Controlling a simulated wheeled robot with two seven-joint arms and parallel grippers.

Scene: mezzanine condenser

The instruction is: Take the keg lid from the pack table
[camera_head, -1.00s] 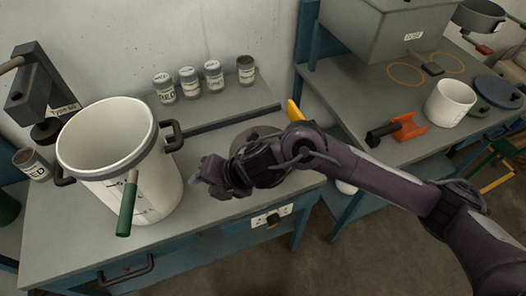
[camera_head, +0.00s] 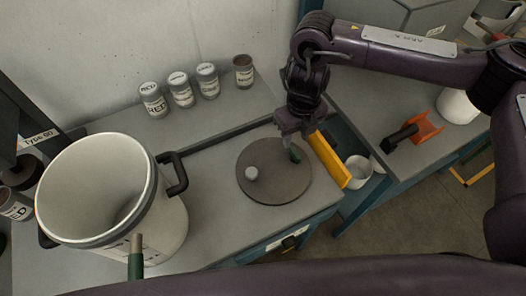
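My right gripper (camera_head: 291,148) points down over the lid's upper right part. A small dark green piece shows at its fingertips; I cannot tell whether it belongs to the gripper. The finger gap is not clear, nor whether the fingers touch the lid. The large white keg (camera_head: 165,225) stands open on the left. My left gripper is not in view.
Several labelled tins (camera_head: 181,90) stand along the wall. A yellow bar (camera_head: 329,160) sits at the table's right edge, close to the lid. The table between keg and lid is clear. An orange tool (camera_head: 425,127) lies on the right-hand bench.

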